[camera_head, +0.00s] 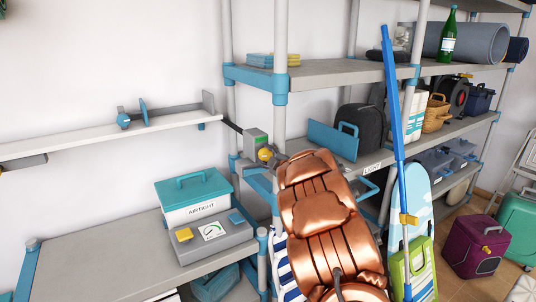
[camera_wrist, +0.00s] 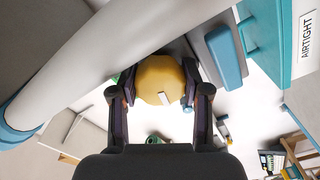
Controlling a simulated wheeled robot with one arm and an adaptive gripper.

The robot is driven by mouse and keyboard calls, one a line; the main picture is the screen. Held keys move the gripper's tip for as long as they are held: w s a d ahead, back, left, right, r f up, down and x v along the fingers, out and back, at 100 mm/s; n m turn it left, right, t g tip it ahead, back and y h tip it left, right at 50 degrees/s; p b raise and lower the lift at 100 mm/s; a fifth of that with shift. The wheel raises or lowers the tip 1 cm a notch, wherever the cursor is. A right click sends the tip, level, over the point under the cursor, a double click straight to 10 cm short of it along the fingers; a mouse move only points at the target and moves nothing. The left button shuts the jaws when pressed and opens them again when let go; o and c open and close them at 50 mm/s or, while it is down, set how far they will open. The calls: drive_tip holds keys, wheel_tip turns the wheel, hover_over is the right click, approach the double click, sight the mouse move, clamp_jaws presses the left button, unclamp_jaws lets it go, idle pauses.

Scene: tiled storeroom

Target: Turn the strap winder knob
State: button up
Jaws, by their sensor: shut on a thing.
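The strap winder (camera_head: 256,139) is a grey box with a green patch, mounted by the shelf post at the right end of the wall ledge. Its round yellow knob (camera_head: 265,154) faces my arm. In the wrist view the knob (camera_wrist: 158,72) fills the space between the two dark fingers and carries a small pale mark. My gripper (camera_wrist: 160,98) is shut on the knob, one finger on each side. In the head view my gripper (camera_head: 272,158) is small and partly hidden behind my copper arm.
A pale shelf post (camera_wrist: 100,55) runs close beside my gripper. A teal-lidded box (camera_head: 192,203) marked AIRTIGHT and a grey case (camera_head: 212,248) stand on the bench at left. A teal flat item (camera_head: 332,141) and dark bag (camera_head: 360,130) sit on the shelf at right.

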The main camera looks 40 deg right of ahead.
drive_tip(key=shift+w+a, duration=0.1)
drive_tip(key=shift+a, duration=0.05)
idle(0.3)
drive_tip(key=o, duration=0.9)
drive_tip(key=shift+a, duration=0.1)
drive_tip(key=shift+s, duration=0.4)
drive_tip(key=s, duration=1.1)
drive_tip(key=shift+s+a, duration=0.15)
drive_tip(key=shift+a, duration=0.05)
